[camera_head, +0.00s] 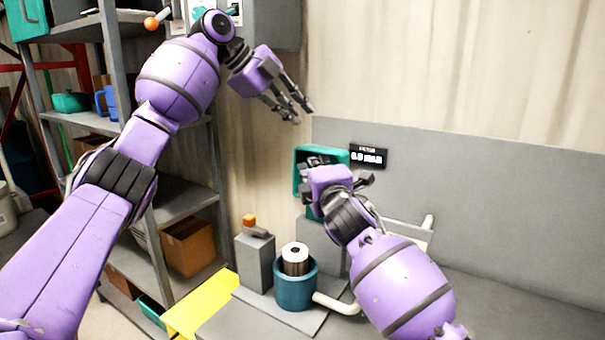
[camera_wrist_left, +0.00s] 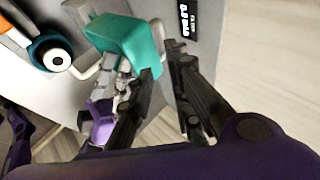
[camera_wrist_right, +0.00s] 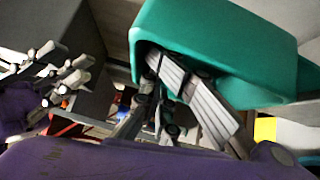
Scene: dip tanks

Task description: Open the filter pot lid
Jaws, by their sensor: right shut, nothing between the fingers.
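The filter pot (camera_head: 296,292) is a dark teal cylinder on a grey base. Its top is uncovered and a metallic filter cartridge (camera_head: 295,262) stands up out of it. It also shows in the left wrist view (camera_wrist_left: 48,53). A green hollow, box-like piece (camera_head: 298,172), perhaps the raised lid, stands behind the pot; it also shows in the right wrist view (camera_wrist_right: 235,45). My right gripper (camera_head: 318,161) is shut and empty at that piece's open side; whether it touches is hidden. My left gripper (camera_head: 294,110) is open and empty, above and left of the display.
A filter display (camera_head: 369,156) hangs on the grey wall panel. A grey block with an orange knob (camera_head: 249,221) stands left of the pot, and a white pipe (camera_head: 336,304) leaves it at right. Shelves (camera_head: 185,205) with boxes stand at left. The right counter is clear.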

